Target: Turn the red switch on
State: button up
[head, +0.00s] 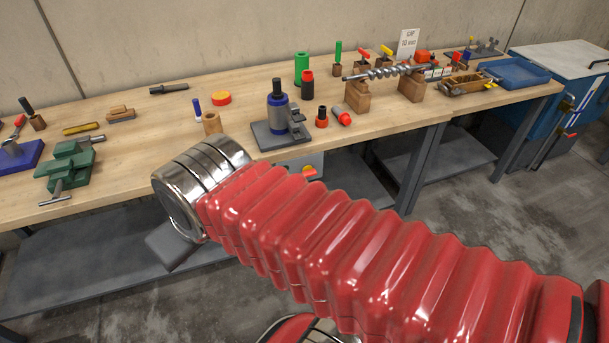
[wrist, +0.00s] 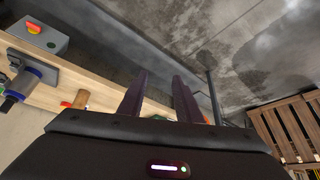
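The switch also shows at the upper left of the wrist view (wrist: 34,28), on the grey box (wrist: 36,40). My gripper (wrist: 162,76) has its two dark fingers apart with nothing between them. It is off to the right of the switch in the wrist view and does not touch it. In the head view I cannot make out its fingers.
The wooden workbench (head: 145,140) carries a grey-and-blue fixture (head: 278,119), a green vise (head: 70,165) and several small tools. A steel lower shelf (head: 90,260) runs underneath. A blue cabinet (head: 560,85) stands at the right. Concrete floor (head: 500,200) lies open in front.

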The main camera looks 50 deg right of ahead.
jog(key=shift+o, duration=0.5)
jog(key=shift+d, duration=0.1)
